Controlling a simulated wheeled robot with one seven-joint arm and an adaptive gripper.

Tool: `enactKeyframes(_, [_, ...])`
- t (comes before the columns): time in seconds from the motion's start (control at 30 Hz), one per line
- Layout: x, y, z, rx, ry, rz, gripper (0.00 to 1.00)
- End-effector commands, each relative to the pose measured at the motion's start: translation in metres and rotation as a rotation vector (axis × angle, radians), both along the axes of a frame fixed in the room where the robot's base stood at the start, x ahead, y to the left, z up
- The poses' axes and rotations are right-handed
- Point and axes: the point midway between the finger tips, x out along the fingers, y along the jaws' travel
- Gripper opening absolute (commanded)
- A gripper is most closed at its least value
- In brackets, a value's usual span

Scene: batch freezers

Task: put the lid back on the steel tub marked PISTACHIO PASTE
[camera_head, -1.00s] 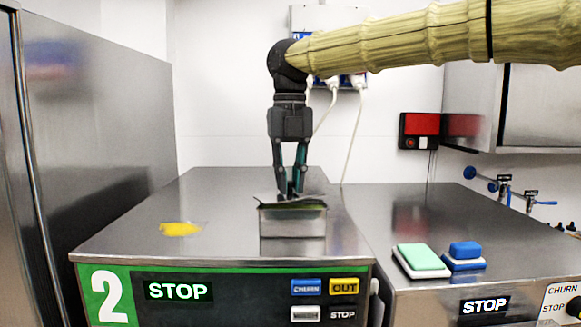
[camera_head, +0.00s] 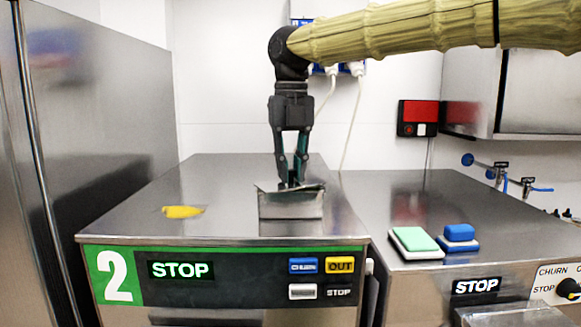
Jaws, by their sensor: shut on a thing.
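The small steel tub (camera_head: 291,207) stands on the steel top of the machine marked 2. No marking can be read on its visible front. A thin grey lid (camera_head: 313,187) lies over the tub's mouth and looks slightly tilted, with its edges sticking out past the rim. My gripper (camera_head: 291,183) points straight down from above, its fingertips closed on the middle of the lid. Whether the lid rests fully on the rim cannot be told from this view.
A yellow piece (camera_head: 183,211) lies on the machine top left of the tub. A green-topped block (camera_head: 415,241) and a blue block (camera_head: 460,236) lie on the right-hand machine. The machine top (camera_head: 150,222) around the tub is mostly clear.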

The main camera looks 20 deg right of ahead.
Motion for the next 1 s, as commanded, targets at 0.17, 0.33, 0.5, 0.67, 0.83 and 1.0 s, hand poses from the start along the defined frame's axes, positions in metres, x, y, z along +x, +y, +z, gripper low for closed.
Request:
enactKeyframes(0.17, [0.0018, 0.0004, -0.0001, 0.0, 0.0, 0.0, 0.0])
enactKeyframes(0.33, [0.0041, 0.0004, -0.0006, 0.0, 0.0, 0.0, 0.0])
enactKeyframes(0.5, [0.0063, 0.0008, -0.0015, 0.0, 0.0, 0.0, 0.0])
enactKeyframes(0.67, [0.0069, 0.0009, -0.0021, 0.0, 0.0, 0.0, 0.0])
enactKeyframes(0.83, [0.0069, 0.0008, -0.0021, 0.0, 0.0, 0.0, 0.0])
enactKeyframes(1.0, [0.0069, 0.0008, -0.0022, 0.0, 0.0, 0.0, 0.0])
